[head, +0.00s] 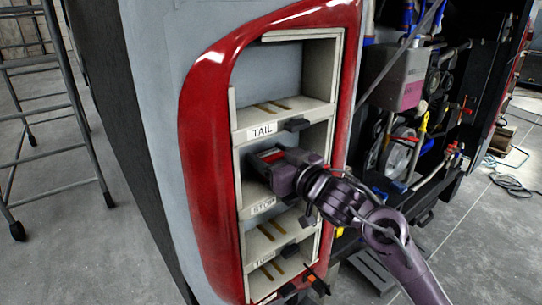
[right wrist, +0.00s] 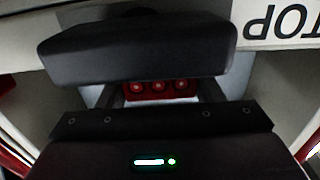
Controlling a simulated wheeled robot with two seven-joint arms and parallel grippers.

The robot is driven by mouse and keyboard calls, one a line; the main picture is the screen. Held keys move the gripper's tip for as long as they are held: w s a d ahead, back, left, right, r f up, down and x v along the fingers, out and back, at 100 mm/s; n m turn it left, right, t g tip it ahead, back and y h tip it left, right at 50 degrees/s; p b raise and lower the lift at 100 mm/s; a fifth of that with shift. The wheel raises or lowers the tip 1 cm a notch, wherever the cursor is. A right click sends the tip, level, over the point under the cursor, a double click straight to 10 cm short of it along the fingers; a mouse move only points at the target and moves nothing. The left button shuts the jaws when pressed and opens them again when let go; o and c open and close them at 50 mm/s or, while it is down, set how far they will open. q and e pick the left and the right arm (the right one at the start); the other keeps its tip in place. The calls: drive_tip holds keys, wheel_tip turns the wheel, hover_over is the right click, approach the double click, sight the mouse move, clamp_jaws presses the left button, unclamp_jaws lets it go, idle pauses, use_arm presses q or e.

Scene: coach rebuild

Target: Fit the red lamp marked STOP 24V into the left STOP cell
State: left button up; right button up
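The red lamp (head: 270,155) is inside the cell above the STOP label (head: 262,205), in the tall red-framed light housing. Its marking cannot be read. In the right wrist view the lamp (right wrist: 158,89) shows a row of round red lenses between the fingers. My right gripper (head: 283,172) reaches into this cell from the right, and its fingers (right wrist: 158,98) flank the lamp with no clear gap, shut on it. Whether the lamp is fully seated is hidden. A black block (right wrist: 140,50) beside the upside-down STOP label (right wrist: 283,22) covers part of the view. My left gripper is not in view.
The TAIL cell (head: 283,90) above and the TURN cell (head: 268,238) below look empty. An open equipment bay (head: 415,100) is to the right; a metal ladder frame (head: 75,90) stands left.

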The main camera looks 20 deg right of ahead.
drive_tip(key=o, duration=0.4)
drive_tip(key=shift+r, duration=0.15)
drive_tip(key=shift+s+r, duration=0.1)
drive_tip(key=b+v, duration=0.1)
drive_tip(key=v, duration=1.1)
